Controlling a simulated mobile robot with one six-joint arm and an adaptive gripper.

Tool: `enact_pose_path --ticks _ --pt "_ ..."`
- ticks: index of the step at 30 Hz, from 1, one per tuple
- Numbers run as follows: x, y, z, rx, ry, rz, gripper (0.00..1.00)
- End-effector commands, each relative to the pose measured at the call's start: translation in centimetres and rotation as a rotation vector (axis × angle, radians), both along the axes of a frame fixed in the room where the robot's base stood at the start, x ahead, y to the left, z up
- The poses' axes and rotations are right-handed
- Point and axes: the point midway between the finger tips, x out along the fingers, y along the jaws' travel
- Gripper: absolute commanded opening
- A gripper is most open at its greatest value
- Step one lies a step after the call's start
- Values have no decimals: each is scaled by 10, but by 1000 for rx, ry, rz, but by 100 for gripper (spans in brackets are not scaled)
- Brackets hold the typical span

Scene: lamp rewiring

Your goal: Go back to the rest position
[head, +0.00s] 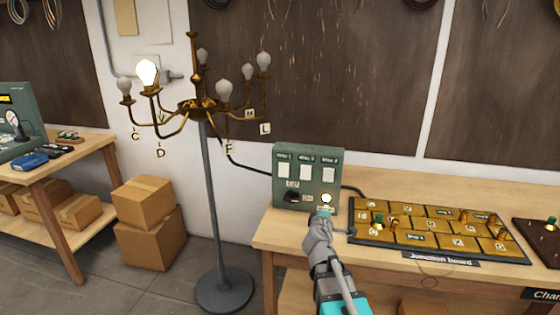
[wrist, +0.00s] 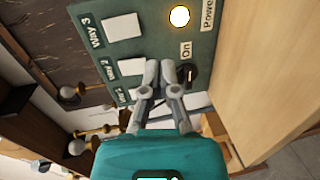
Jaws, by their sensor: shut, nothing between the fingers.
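My gripper (wrist: 162,68) is shut and empty in front of the green switch box. In the wrist view its fingertips are beside the dark knob (wrist: 188,76) near the "On" label; I cannot tell if they touch it. In the head view the arm reaches up to the lower right of the switch box (head: 275,165), and the fingertips are hard to make out. The box's power light (head: 326,198) glows, also in the wrist view (wrist: 179,16). On the brass chandelier (head: 197,106), one bulb (head: 146,72) is lit and the other visible bulbs are unlit.
The junction board (head: 362,235) with brass tiles and several pegs lies right of the box on the wooden bench (head: 285,238). The chandelier's grey pole (head: 214,200) stands left of the bench. Cardboard boxes (head: 150,245) are stacked by a left table (head: 75,150).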

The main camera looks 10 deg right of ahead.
Motion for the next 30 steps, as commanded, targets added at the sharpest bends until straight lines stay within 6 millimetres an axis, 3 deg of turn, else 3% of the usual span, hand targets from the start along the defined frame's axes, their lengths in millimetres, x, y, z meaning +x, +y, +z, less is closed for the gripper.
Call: enact_pose_path --ticks 5,14,22,30 --pt "-19 -15 -13 165 46 -126 0" --pt "-79 -25 -63 586 231 -444 0" --pt "-147 6 -102 930 495 -710 0" --pt "-206 51 -113 1150 771 -888 0"
